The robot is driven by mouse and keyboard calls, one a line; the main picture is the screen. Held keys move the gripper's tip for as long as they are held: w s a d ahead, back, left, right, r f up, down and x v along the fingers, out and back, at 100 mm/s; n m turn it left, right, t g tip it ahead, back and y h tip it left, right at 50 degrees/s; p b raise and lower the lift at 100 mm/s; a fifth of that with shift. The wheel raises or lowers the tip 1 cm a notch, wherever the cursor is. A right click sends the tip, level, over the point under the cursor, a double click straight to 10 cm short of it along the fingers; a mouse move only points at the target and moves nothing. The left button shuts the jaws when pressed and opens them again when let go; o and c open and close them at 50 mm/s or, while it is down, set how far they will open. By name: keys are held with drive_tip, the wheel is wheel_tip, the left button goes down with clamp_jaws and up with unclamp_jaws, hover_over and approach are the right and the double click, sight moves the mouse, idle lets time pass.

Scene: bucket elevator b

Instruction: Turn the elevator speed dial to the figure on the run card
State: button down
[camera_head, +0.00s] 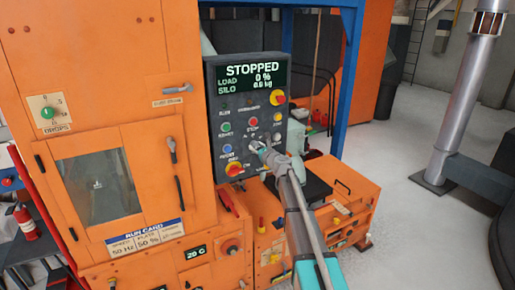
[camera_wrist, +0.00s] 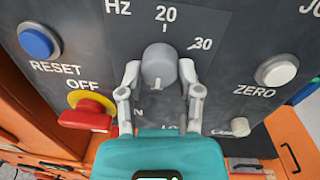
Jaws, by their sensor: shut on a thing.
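The speed dial (camera_wrist: 159,64) is a round grey knob on the dark control panel, below the printed Hz, 20 and 30. My gripper (camera_wrist: 160,72) has one finger on each side of the dial and is shut on it. A small pale mark shows at the dial's lower edge; I cannot tell if it is the pointer. The rest of the scale is hidden behind my gripper. In the head view my gripper (camera_head: 259,146) reaches the panel's lower right and hides the dial. The run card (camera_head: 146,237), low on the orange cabinet, reads 50 Hz and 50 %.
The panel display (camera_head: 251,78) reads STOPPED, 0 % and 0.0 kg. Near the dial are the blue RESET button (camera_wrist: 38,40), the red-and-yellow OFF switch (camera_wrist: 88,112) and the white ZERO button (camera_wrist: 277,70). An orange machine (camera_head: 330,205) stands below the panel.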

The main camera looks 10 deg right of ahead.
idle(0.4)
drive_tip(key=shift+c, duration=1.3)
unclamp_jaws()
drive_tip(key=v, duration=1.2)
